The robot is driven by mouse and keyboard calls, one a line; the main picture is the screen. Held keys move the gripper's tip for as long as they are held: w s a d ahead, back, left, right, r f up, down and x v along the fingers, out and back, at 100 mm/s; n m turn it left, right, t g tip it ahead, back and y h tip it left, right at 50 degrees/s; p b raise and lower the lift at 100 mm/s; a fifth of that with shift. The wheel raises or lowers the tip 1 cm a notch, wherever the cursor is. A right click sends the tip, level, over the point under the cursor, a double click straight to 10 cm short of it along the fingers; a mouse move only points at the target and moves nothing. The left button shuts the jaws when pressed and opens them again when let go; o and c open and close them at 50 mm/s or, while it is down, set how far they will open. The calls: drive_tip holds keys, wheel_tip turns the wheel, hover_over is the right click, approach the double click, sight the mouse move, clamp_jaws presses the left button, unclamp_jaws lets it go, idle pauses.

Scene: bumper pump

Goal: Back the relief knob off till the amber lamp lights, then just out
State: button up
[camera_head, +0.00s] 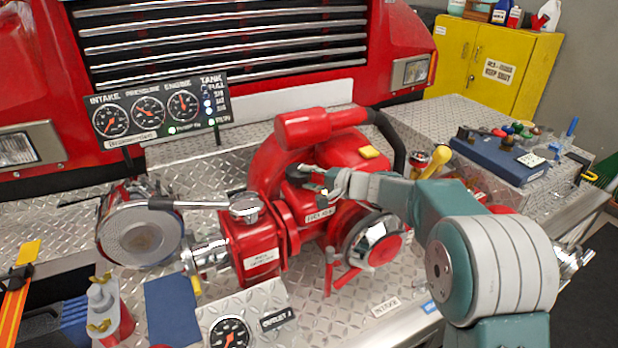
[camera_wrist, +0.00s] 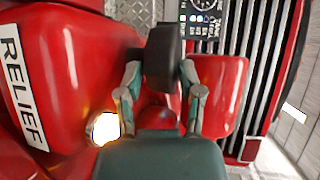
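The black relief knob (camera_wrist: 163,58) stands out from the red pump housing (camera_wrist: 70,70) in the wrist view. A white RELIEF label (camera_wrist: 22,88) is on the housing at left. My gripper (camera_wrist: 160,72) has one finger on each side of the knob, and both tips appear to touch it. A round lamp (camera_wrist: 105,128) at lower left glows bright white with an amber rim, so it looks lit. In the head view my gripper (camera_head: 312,178) is at the dark knob (camera_head: 297,171) on the red pump (camera_head: 350,150). I cannot make out the lamp there.
A gauge panel (camera_head: 160,108) stands behind at left. A chrome capped intake (camera_head: 140,235) and lever (camera_head: 190,204) are left of the pump. A red cylinder (camera_head: 305,130) with a black hose (camera_head: 390,135) lies above it. A blue case (camera_head: 497,158) is at right.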

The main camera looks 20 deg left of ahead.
clamp_jaws()
drive_tip(key=shift+s+a+m+t+h, duration=0.1)
drive_tip(key=shift+s+m+t+h, duration=0.2)
drive_tip(key=shift+m+t, duration=0.75)
drive_tip(key=shift+f, duration=0.1)
drive_tip(key=shift+o, duration=2.1)
unclamp_jaws()
drive_tip(key=shift+a, duration=0.1)
drive_tip(key=v, duration=1.1)
drive_tip(key=shift+d, duration=0.35)
drive_tip(key=shift+s, duration=0.2)
